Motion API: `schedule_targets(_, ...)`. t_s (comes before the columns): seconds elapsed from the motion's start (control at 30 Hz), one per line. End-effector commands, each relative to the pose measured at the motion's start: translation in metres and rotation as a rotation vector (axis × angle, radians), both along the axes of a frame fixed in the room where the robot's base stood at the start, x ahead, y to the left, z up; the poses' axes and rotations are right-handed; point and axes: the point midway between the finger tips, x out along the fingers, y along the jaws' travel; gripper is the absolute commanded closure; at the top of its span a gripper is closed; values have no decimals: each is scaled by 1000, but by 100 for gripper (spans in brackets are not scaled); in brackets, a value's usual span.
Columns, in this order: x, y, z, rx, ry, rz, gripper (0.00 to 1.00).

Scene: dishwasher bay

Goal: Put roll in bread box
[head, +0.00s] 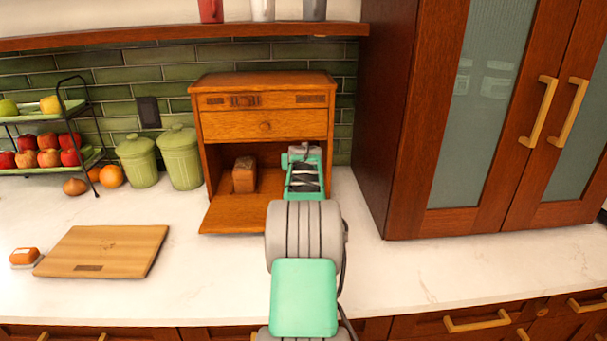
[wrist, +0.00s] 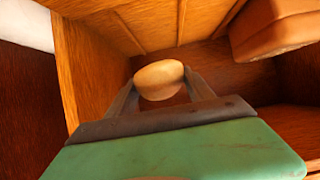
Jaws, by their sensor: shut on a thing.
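The wooden bread box (head: 265,124) stands on the counter against the green tile wall, its lower door folded down and open. My gripper (head: 303,158) reaches into the right side of its lower compartment. In the wrist view my gripper (wrist: 160,88) is shut on a small tan roll (wrist: 158,76), held between the two finger ends. The box's wooden interior (wrist: 85,65) surrounds it there. I cannot tell whether the roll touches a box surface. The roll is hidden by my arm in the head view.
A brown loaf-like block (head: 244,175) is inside the box, left of my gripper; it also shows in the wrist view (wrist: 278,30). Green canisters (head: 180,157), a fruit rack (head: 45,165) and a cutting board (head: 105,250) are left. A tall cabinet (head: 400,130) is right.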

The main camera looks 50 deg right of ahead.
Motion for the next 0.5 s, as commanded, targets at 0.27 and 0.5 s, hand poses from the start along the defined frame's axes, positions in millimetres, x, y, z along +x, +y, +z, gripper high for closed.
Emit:
schedule_targets(0.27, 2, -25, -29, -1, 0, 0, 77)
schedule_targets(0.5, 3, -29, -62, -1, 1, 0, 77)
